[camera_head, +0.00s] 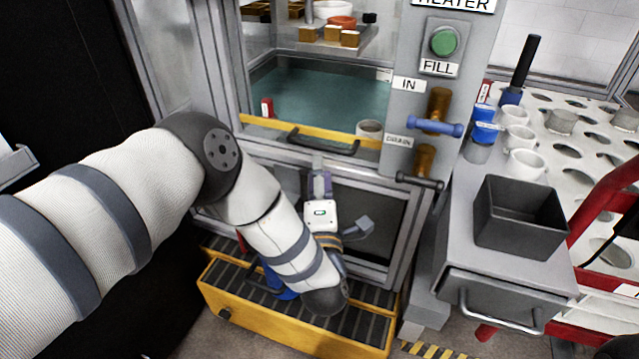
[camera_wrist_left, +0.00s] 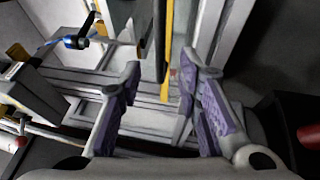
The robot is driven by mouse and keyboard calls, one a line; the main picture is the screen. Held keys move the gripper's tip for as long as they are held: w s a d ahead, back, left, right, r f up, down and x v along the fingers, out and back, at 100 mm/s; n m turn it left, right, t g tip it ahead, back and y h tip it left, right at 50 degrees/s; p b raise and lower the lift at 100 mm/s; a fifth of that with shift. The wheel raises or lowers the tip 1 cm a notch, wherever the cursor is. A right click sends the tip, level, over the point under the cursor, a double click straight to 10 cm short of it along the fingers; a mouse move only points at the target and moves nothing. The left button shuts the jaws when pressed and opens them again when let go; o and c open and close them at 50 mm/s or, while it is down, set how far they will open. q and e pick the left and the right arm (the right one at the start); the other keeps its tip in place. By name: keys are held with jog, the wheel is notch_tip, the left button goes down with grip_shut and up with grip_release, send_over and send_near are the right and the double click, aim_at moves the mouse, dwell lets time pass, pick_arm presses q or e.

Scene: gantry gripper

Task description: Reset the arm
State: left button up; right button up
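My left arm (camera_head: 150,190) comes in from the left and bends down in front of the heater tank. My left gripper (camera_head: 320,183) is below the tank's yellow-edged door, near its black handle (camera_head: 322,143). In the left wrist view the two purple-padded fingers (camera_wrist_left: 160,85) stand apart with nothing between their tips. The yellow door edge (camera_wrist_left: 166,50) shows beyond the gap. The gripper looks open and empty. Whether a finger touches the cabinet front cannot be told. My right gripper is in neither view.
Right of the tank are a blue valve handle (camera_head: 436,127) and a dark one (camera_head: 419,182). A black open box (camera_head: 520,216) stands on a grey drawer unit (camera_head: 455,240). Several white mugs (camera_head: 525,163) stand at the right. A yellow step (camera_head: 290,325) lies below my arm.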

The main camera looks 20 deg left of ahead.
pick_arm(q)
jog(key=v, duration=0.4)
